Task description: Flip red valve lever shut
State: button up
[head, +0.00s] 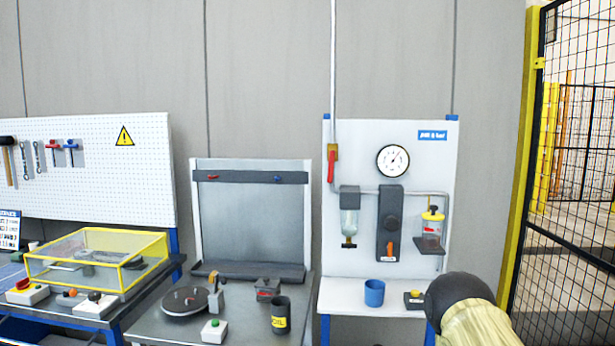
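The red valve lever (331,168) is on a brass-coloured valve body (333,151) on the vertical pipe, at the upper left of the white pneumatic panel (350,262). The lever hangs roughly vertical, along the line of the pipe. Part of my arm shows at the bottom right, in front of the panel's lower shelf, as a dark rounded joint and a pale yellow link. My gripper is not in view. Nothing is touching the lever.
A round gauge (393,161), a filter bowl (349,222), a dark regulator block (390,245) and a lubricator (432,227) are on the panel. A blue cup (374,293) stands on its shelf. A mesh fence (578,150) is at right. Space before the lever is clear.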

aim_at(332, 152)
jog(key=u, duration=1.7)
jog(key=i, duration=1.2)
jog(key=z, duration=0.8)
